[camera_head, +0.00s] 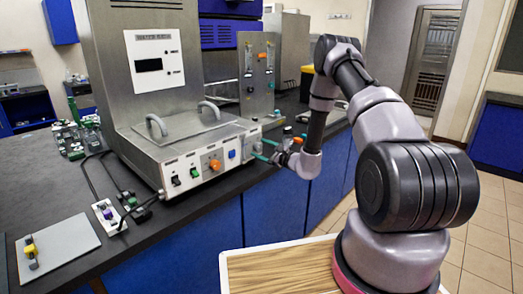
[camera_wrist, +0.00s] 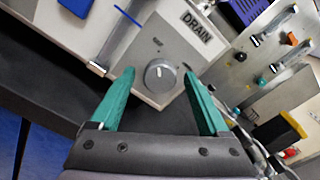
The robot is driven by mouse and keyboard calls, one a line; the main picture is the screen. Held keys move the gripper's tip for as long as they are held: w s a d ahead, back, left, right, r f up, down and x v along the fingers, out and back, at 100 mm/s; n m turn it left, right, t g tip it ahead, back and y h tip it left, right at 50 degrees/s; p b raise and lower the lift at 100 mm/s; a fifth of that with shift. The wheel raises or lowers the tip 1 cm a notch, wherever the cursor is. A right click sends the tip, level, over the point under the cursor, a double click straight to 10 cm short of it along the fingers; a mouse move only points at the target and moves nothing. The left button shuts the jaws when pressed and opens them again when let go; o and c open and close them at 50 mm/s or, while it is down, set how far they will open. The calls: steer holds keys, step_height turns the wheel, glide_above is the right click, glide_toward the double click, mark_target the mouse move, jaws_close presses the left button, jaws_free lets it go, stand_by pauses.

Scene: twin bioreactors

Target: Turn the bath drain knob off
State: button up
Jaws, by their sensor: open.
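The drain knob (camera_wrist: 160,75) is a round grey dial with a white pointer mark, on a light panel under a "DRAIN" label (camera_wrist: 194,26). In the wrist view the pointer looks roughly upright in the picture. My gripper (camera_wrist: 158,76) has two green fingers, spread apart with the knob showing between their tips. I cannot tell whether the tips touch the panel; no finger closes on the knob. In the head view my gripper (camera_head: 264,150) is at the right end of the bath's front panel, and the knob is too small or covered there to make out.
The steel bath (camera_head: 185,130) has a lid with two handles and a front panel with an orange knob (camera_head: 214,165) and a blue switch (camera_head: 232,154). A second steel panel (camera_head: 258,75) stands behind. A grey board (camera_head: 60,245) lies on the dark bench. The tiled floor at right is clear.

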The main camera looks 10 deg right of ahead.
steer(key=v, duration=1)
steer(key=shift+s+d, duration=0.2)
steer(key=shift+s, duration=0.1)
steer(key=s+a+r+n+g+y, duration=0.3)
steer(key=s+a+r+n+g, duration=0.15)
steer(key=r, duration=0.55)
steer(key=s+a+r+n+g+y, duration=0.25)
steer(key=a+r+n+g, duration=0.3)
steer(key=r, duration=0.35)
steer(key=s+a+r+n+g+h, duration=0.2)
steer(key=s+r+n+g+h, duration=0.4)
steer(key=s, duration=0.5)
steer(key=s+d+r+n+t+h, duration=0.1)
steer(key=s+d+r+t+h, duration=0.7)
steer(key=s+d+r, duration=0.3)
steer(key=shift+s+r+n+t, duration=0.3)
steer(key=shift+s+r, duration=0.35)
steer(key=shift+s, duration=0.35)
